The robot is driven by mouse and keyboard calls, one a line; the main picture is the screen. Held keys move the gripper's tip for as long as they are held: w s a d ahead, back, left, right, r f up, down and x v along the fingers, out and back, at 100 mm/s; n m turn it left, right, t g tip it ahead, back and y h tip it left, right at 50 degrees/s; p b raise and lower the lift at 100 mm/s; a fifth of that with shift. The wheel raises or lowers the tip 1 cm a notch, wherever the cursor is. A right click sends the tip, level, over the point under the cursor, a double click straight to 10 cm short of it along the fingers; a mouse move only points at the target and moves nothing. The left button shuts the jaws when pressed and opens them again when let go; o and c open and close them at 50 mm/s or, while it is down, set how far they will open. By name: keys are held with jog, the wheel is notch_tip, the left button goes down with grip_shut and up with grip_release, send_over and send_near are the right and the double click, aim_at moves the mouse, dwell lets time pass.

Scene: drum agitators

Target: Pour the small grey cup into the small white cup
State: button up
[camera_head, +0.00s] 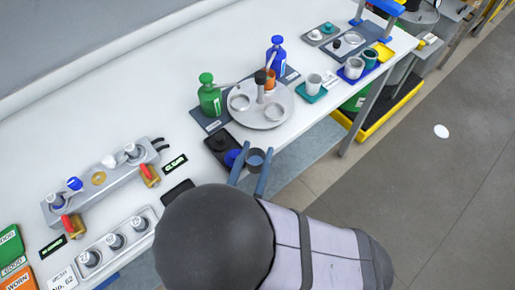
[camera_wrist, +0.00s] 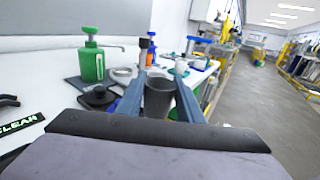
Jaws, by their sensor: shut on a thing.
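My gripper (camera_head: 256,153) is shut on the small grey cup (camera_head: 256,160), with one blue finger on each side of it. The cup looks roughly upright, held by the table's front edge; its contents cannot be made out. In the wrist view the grey cup (camera_wrist: 159,99) sits between the fingers. The small white cup (camera_head: 314,83) stands upright on a teal coaster (camera_head: 311,98), farther along the table to the upper right of my gripper. In the wrist view the white cup (camera_wrist: 181,67) shows beyond the held cup.
A blue tray (camera_head: 342,74) with two more cups is farther right. A black scale-like item (camera_head: 219,146) is left of my gripper.

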jog(key=w+d+r+m+g+h+p, duration=0.3)
jog(key=w+d+m+h, duration=0.15)
jog(key=d, duration=0.35)
jog(key=w+d+r+m+g+h+p, duration=0.2)
jog(key=w+d+m+h, duration=0.1)
jog(key=d+h, duration=0.3)
jog(key=w+d+r+p, duration=0.2)
jog(key=w+d, duration=0.1)
jog(key=w, duration=0.3)
jog(key=w+d+r+p, duration=0.1)
jog(key=w+d+r, duration=0.15)
jog(key=w, duration=0.25)
jog(key=w+a+r+n+t+y, duration=0.3)
jog(key=w+a+n+t+y, duration=0.2)
jog(key=w+a+y, duration=0.5)
jog(key=w+a+n, duration=0.2)
jog(key=a, duration=0.3)
jog(key=shift+w+a+r, duration=0.15)
jog(key=shift+a, duration=0.15)
jog(key=shift+d+y, duration=0.1)
jog(key=shift+y, duration=0.25)
